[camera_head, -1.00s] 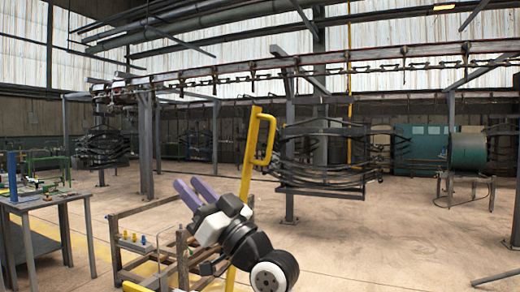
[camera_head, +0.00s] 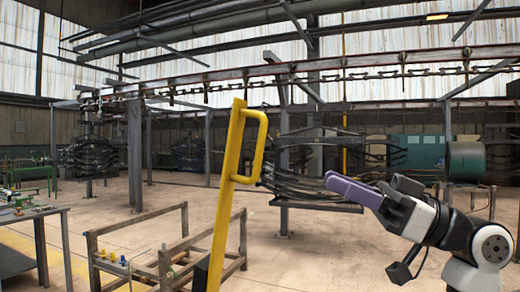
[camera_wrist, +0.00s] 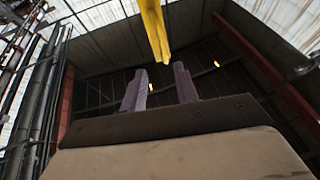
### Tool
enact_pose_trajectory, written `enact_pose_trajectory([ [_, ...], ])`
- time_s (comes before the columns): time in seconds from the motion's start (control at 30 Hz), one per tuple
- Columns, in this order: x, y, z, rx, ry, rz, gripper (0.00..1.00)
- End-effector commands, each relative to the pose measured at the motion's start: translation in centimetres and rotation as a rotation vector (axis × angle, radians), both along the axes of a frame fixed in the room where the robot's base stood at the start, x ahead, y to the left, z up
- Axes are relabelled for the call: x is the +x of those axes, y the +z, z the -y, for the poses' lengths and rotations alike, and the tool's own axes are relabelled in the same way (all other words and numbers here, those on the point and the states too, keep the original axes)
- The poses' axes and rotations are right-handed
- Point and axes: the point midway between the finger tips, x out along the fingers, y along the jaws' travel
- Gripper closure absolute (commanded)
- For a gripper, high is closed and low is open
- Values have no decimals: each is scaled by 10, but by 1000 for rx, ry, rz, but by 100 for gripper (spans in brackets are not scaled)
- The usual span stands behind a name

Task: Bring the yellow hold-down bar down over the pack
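The yellow hold-down bar (camera_head: 226,195) stands raised and nearly upright, leaning slightly right at its top. Its yellow loop handle (camera_head: 258,147) sticks out on the right near the top. My gripper (camera_head: 330,180), with purple fingers, is to the right of the bar, a little below the handle and pointing left, apart from it in the picture. In the wrist view its two fingers (camera_wrist: 160,72) are apart with nothing between them, and the yellow bar (camera_wrist: 154,32) shows beyond their tips. I cannot clearly make out the pack.
A low brown frame (camera_head: 182,212) with small yellow and blue parts (camera_head: 112,256) stands at the lower left, behind the bar. A grey workbench (camera_head: 38,215) is at the far left. Dark leaf springs (camera_head: 310,190) hang behind the handle. The floor beyond is mostly clear.

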Motion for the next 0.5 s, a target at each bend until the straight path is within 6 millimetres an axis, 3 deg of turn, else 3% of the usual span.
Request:
enact_pose_trajectory([
  [0.5, 17, 40, -90, -2, 1, -1, 70],
])
